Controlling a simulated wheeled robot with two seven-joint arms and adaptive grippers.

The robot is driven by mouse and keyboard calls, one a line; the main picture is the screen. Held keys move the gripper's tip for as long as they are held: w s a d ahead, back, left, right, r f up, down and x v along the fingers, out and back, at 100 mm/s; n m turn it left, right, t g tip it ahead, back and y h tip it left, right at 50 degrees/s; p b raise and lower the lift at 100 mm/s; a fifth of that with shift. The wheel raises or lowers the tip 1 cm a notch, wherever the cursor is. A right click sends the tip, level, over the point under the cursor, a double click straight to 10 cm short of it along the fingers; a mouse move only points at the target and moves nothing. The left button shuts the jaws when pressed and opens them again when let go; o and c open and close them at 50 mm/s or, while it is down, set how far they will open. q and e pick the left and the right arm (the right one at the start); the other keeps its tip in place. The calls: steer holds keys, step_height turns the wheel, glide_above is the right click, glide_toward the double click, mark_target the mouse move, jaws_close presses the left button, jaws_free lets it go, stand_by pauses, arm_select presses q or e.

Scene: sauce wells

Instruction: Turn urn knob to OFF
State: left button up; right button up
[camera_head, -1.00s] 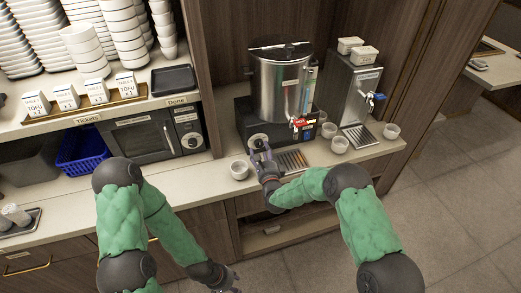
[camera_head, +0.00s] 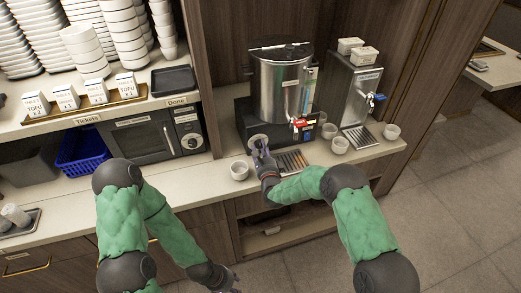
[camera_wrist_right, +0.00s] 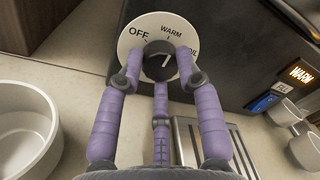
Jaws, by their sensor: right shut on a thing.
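The silver urn (camera_head: 278,88) stands on a black base at the back of the counter. Its knob (camera_wrist_right: 158,60) is dark, on a white dial (camera_wrist_right: 128,42) marked OFF, WARM and a partly hidden BOIL. A light line on the knob slants up and right, between WARM and BOIL. My right gripper (camera_head: 259,147) is at the dial on the base's front. In the right wrist view its purple fingers (camera_wrist_right: 158,70) are closed around the knob from both sides and below. My left gripper (camera_head: 222,280) hangs low, away from the urn; its fingers are too small to read.
A white cup (camera_head: 239,171) stands left of my right gripper, and a drip tray (camera_head: 291,161) lies to its right. Several cups stand near a second dispenser (camera_head: 352,90). A microwave (camera_head: 145,136) is at the left.

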steer(key=shift+a, duration=0.1)
stand_by(0.5)
steer(key=shift+f+n+b, duration=0.1)
steer(key=shift+n+b, duration=0.6)
steer(key=shift+b, duration=0.3)
steer(key=n+b, duration=0.7)
steer(key=shift+f+t+y, duration=0.15)
steer(key=shift+t+y, duration=0.15)
steer(key=shift+y, duration=0.1)
steer(key=shift+n+b, duration=1.6)
steer(key=shift+n, duration=0.4)
steer(key=shift+y, duration=0.3)
steer(key=o, duration=1.1)
steer(key=shift+o, duration=0.2)
